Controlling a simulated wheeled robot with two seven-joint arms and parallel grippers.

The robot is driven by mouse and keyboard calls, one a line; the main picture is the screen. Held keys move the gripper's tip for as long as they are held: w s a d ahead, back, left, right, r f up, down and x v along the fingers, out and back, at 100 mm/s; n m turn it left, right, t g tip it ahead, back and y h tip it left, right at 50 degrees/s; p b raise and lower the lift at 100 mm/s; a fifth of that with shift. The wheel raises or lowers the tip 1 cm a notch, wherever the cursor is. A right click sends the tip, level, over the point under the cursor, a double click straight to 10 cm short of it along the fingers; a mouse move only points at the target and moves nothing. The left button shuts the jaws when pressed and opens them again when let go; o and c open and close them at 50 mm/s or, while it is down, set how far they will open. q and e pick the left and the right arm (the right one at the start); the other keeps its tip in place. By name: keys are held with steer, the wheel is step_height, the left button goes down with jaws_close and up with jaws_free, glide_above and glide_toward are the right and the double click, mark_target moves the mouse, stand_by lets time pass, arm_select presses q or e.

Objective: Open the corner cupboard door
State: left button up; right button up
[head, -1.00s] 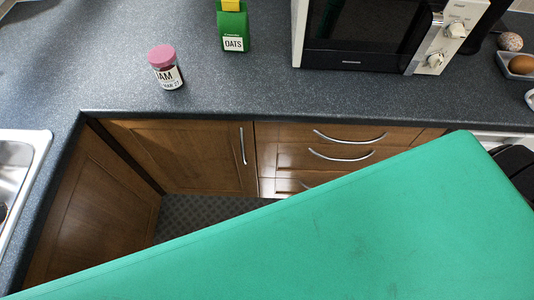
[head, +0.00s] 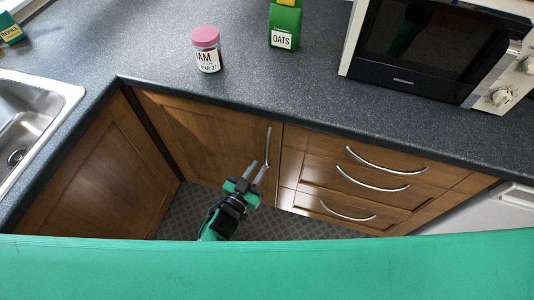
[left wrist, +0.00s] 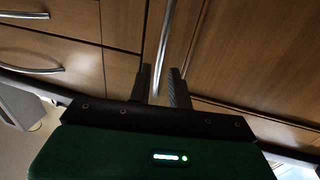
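The corner cupboard door (head: 205,130) is a brown wooden panel under the worktop, left of the drawers, and it looks shut. Its upright metal bar handle (head: 268,143) is near the door's right edge. My left gripper (head: 260,164) is at the lower part of this handle, fingers pointing up and forward. In the left wrist view the handle (left wrist: 168,40) runs down between the two dark fingers (left wrist: 160,85), which stand apart with gaps beside the bar. I cannot tell whether either finger touches it. My right gripper is not in view.
Drawers (head: 345,180) with curved handles adjoin the door on the right. A plain wooden panel (head: 95,185) meets the corner on the left. The dark worktop (head: 150,55) carries a jam jar (head: 206,50), an oats carton (head: 284,25) and a microwave (head: 430,45). Patterned floor (head: 185,210) shows below.

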mark_target(265, 157)
arm_select(q)
steer(key=x, duration=0.6)
steer(key=shift+w, duration=0.2)
jaws_close()
